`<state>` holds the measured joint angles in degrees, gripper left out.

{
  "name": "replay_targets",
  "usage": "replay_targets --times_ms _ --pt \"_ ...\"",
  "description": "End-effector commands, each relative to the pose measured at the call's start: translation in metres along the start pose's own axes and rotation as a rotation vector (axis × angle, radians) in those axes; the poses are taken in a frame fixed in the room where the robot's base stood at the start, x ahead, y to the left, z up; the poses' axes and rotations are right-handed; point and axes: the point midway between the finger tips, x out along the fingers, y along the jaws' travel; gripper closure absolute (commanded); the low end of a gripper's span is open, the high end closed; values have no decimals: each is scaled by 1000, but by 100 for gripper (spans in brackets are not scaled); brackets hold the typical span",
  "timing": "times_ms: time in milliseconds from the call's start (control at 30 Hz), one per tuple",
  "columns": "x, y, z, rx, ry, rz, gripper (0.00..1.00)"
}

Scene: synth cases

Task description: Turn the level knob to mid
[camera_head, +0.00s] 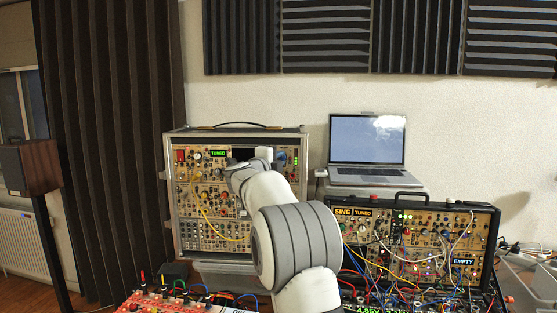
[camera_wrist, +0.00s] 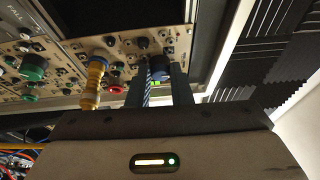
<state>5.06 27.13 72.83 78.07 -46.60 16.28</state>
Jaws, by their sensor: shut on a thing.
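In the head view, my arm reaches to the tall synth case (camera_head: 170,190) at the back. There my own arm covers the fingers and the knob.
A yellow plug (camera_wrist: 95,80) stands out of the panel left of my fingers, with a green knob (camera_wrist: 35,68) farther left. A second synth case (camera_head: 490,225) with many patch cables stands at right, a laptop (camera_head: 367,140) behind it. A red panel (camera_head: 150,302) is in front.

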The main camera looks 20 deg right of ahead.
Motion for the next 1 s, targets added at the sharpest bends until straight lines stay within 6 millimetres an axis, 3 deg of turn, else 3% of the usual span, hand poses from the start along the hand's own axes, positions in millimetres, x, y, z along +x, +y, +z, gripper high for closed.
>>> replay_targets --times_ms 200,233,467,767,1000 --pt "0 1 -1 -1 1 1 100" --pt "0 1 -1 -1 1 1 79" --pt "0 1 0 -2 1 0 60" --pt "-4 1 0 -2 0 0 59" --pt "-40 1 1 -2 -3 -1 59"
